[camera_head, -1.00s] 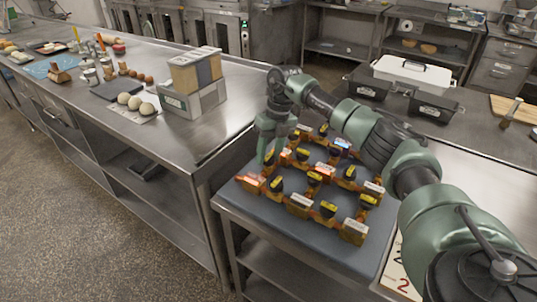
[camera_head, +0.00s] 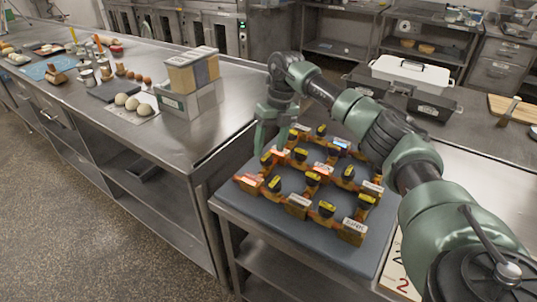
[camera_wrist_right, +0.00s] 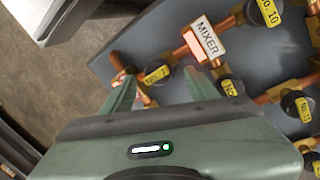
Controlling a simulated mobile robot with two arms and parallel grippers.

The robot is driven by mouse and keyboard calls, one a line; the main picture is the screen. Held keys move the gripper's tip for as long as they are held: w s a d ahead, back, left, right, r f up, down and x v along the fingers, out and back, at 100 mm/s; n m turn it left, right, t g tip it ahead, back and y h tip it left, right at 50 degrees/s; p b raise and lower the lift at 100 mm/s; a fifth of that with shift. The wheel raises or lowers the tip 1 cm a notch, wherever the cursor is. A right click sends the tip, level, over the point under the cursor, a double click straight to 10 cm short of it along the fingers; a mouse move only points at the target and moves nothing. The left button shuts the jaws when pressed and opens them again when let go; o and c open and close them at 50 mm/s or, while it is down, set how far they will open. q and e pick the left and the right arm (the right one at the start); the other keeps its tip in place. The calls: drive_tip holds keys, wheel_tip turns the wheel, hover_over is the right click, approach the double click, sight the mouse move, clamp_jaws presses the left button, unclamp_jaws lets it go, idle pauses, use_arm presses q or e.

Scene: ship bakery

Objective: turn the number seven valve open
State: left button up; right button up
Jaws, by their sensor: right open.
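The number seven valve is a black knob with a yellow "No. 7" label (camera_wrist_right: 158,74) on copper pipework, seen in the right wrist view. My right gripper (camera_wrist_right: 160,85) is open, with one green finger on each side of this knob. I cannot tell whether either finger touches it. In the head view my right gripper (camera_head: 271,138) points down over the back left corner of the valve board (camera_head: 232,193); the labels there are too small to read. My left gripper is not in view.
Other yellow-labelled knobs stand close by, including No. 10 (camera_wrist_right: 270,12) and No. 11 (camera_wrist_right: 305,110). A white MIXER tag (camera_wrist_right: 204,38) sits beside the pipe. A long steel counter (camera_head: 225,130) with boxes (camera_head: 192,85) lies to the left.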

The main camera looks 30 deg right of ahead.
drive_tip(key=shift+v, duration=2.3)
drive_tip(key=shift+s+f, duration=0.1)
drive_tip(key=shift+f, duration=0.05)
